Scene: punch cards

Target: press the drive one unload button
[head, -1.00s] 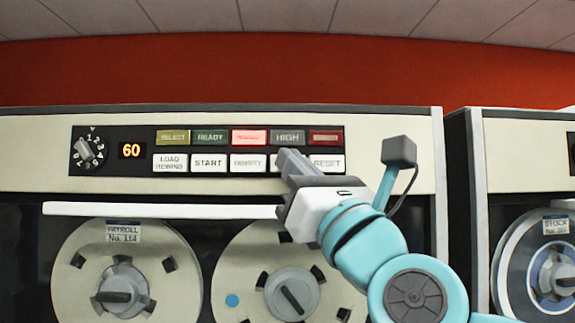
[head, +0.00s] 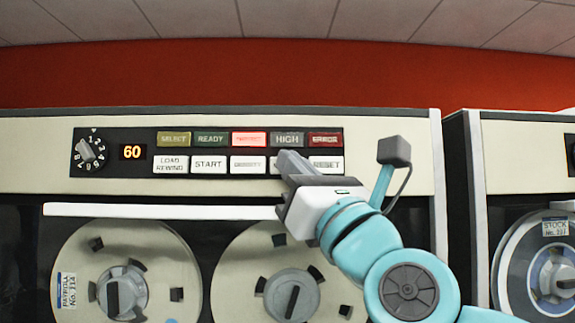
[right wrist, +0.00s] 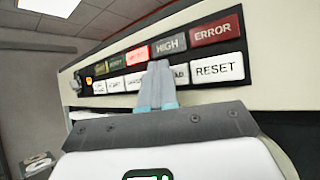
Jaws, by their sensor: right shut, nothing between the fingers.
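The drive one control panel (head: 140,175) faces me, with a lower row of white buttons. The unload button (right wrist: 181,74) sits between the density button and the reset button (right wrist: 217,68). In the right wrist view only the end of its lettering shows, beside my fingers. In the head view just a sliver of it (head: 272,165) shows. My right gripper (head: 283,158) is shut and empty, its tips in front of the unload button. It also shows in the right wrist view (right wrist: 158,70). I cannot tell whether the tips touch the button. My left gripper is not in view.
An upper row has a lit red indicator (head: 249,139) and a dim error indicator (head: 325,139). A dial (head: 88,151) and an orange 60 display (head: 132,152) are at the left. Below are a white ledge (head: 150,210) and tape reels (head: 70,250). A second drive (head: 475,170) stands right.

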